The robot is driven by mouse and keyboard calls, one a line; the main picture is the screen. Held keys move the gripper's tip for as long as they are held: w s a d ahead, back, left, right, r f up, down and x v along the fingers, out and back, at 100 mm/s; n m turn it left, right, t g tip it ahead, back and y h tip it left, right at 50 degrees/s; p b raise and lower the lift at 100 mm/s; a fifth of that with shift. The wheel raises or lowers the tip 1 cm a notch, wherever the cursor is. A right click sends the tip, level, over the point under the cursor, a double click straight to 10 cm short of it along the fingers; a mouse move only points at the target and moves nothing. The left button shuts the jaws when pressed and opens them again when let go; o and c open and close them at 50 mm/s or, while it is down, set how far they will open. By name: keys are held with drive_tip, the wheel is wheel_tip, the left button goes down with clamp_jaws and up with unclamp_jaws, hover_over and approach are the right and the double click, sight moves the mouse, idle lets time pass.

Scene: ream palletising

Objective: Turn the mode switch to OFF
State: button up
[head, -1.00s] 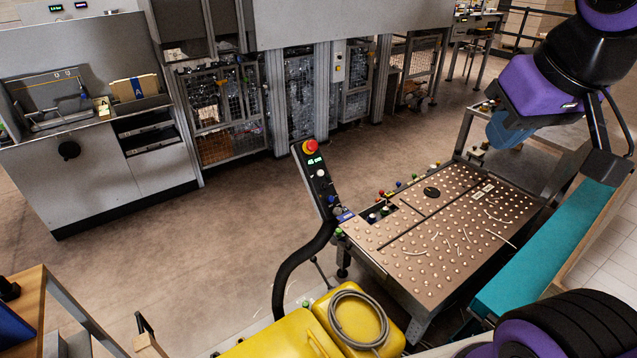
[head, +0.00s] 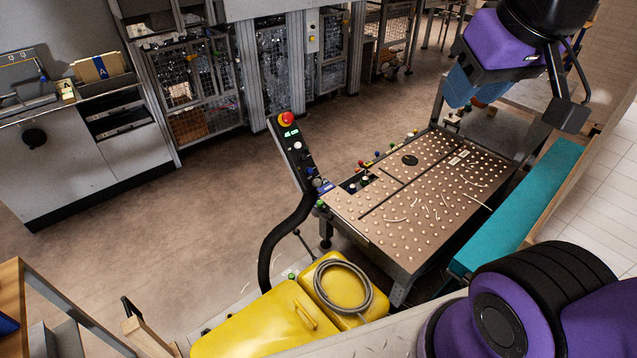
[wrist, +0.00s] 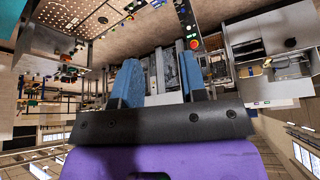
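A slanted black control panel (head: 296,152) stands on a curved black post at the left corner of the perforated table. It carries a red emergency button on a yellow collar (head: 286,119), a lit green display (head: 291,132), a pale button (head: 297,145) and small dark controls lower down. I cannot tell which control is the mode switch or read its setting. My gripper (head: 466,90), with blue fingers, is up at the right, well away from the panel. In the wrist view, the fingers of my gripper (wrist: 160,78) are apart and empty; the panel (wrist: 184,14) shows beyond them, near the top edge.
The perforated table (head: 430,190) has several coloured knobs along its back left edge. A yellow case (head: 255,325) with a coiled grey hose (head: 343,288) lies in front. A teal-topped bench (head: 520,205) is at the right. The floor (head: 190,215) left of the panel is clear.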

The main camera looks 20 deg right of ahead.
drive_tip(key=shift+o, duration=1.2)
drive_tip(key=w+f+g+h, duration=0.1)
drive_tip(key=w, duration=1.2)
drive_tip(key=shift+w+a+f+n+g, duration=0.2)
drive_tip(key=shift+w+a+n+g, duration=0.1)
drive_tip(key=shift+a+n+g, duration=0.1)
drive_tip(key=n+g+y, duration=0.1)
drive_tip(key=g+y, duration=0.3)
hover_over(318, 182)
drive_tip(key=d, duration=0.3)
wheel_tip(318, 182, down, 39)
drive_tip(key=x, duration=1)
drive_tip(key=shift+w+a+f, duration=0.15)
drive_tip(key=shift+w+f, duration=0.05)
drive_tip(key=shift+f, duration=0.2)
drive_tip(key=shift+c, duration=0.2)
drive_tip(key=c, duration=0.9)
